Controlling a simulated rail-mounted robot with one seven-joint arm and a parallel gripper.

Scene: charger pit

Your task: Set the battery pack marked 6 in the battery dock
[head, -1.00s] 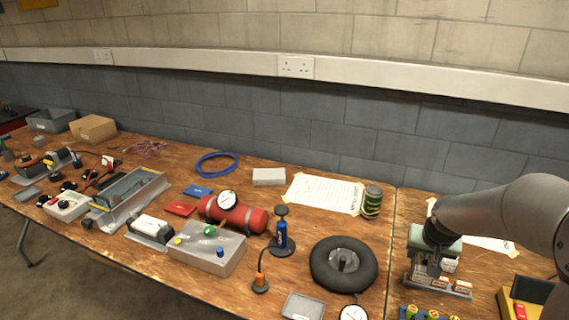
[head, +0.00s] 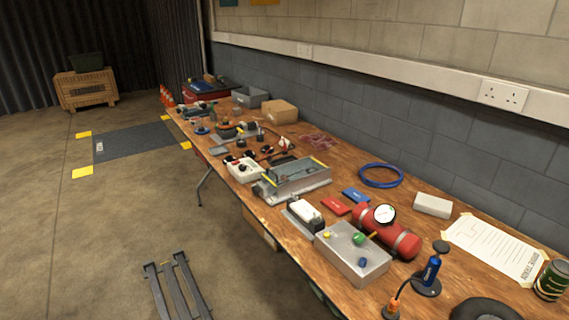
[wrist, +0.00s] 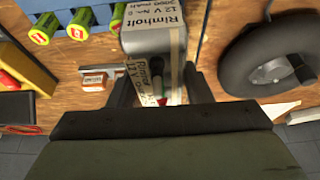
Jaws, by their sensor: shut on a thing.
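My gripper (wrist: 160,92) shows in the wrist view only, its two dark fingers closed on the sides of a grey battery pack (wrist: 136,40). The pack has cream labels reading Rimholt and 12 V; I cannot read its number surely. The wide dark gripper body hides what lies below. I cannot tell for sure whether that is the battery dock. My gripper and the held pack are outside the head view.
In the wrist view a black wheel (wrist: 265,60) lies right of the pack and green cells (wrist: 78,22) lie upper left. On the bench are a metal box (head: 350,258), a red cylinder (head: 400,240), a long grey channel (head: 295,178) and a blue cable ring (head: 381,175).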

